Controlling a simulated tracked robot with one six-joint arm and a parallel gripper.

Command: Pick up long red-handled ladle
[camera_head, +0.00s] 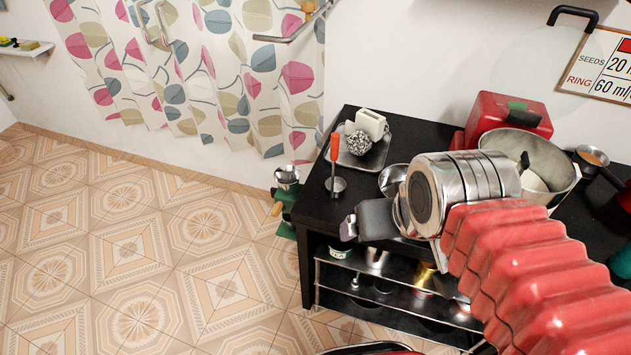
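The long red-handled ladle (334,148) is near the left end of the black table. Its red handle points up and its round metal end (336,184) is at the table top. My gripper (350,228) is the grey part beyond my metal wrist, at the table's front edge. It is to the right of the ladle and lower in the picture, apart from it. My gripper's fingers are seen edge-on and partly hidden by my wrist, so their opening does not show.
A tray (378,158) with a steel scrubber (358,143) and a white holder (371,124) is right of the ladle. A metal bowl (392,180), red box (508,117) and pot (540,160) stand further right. A green grinder-like device (285,205) is left of the table.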

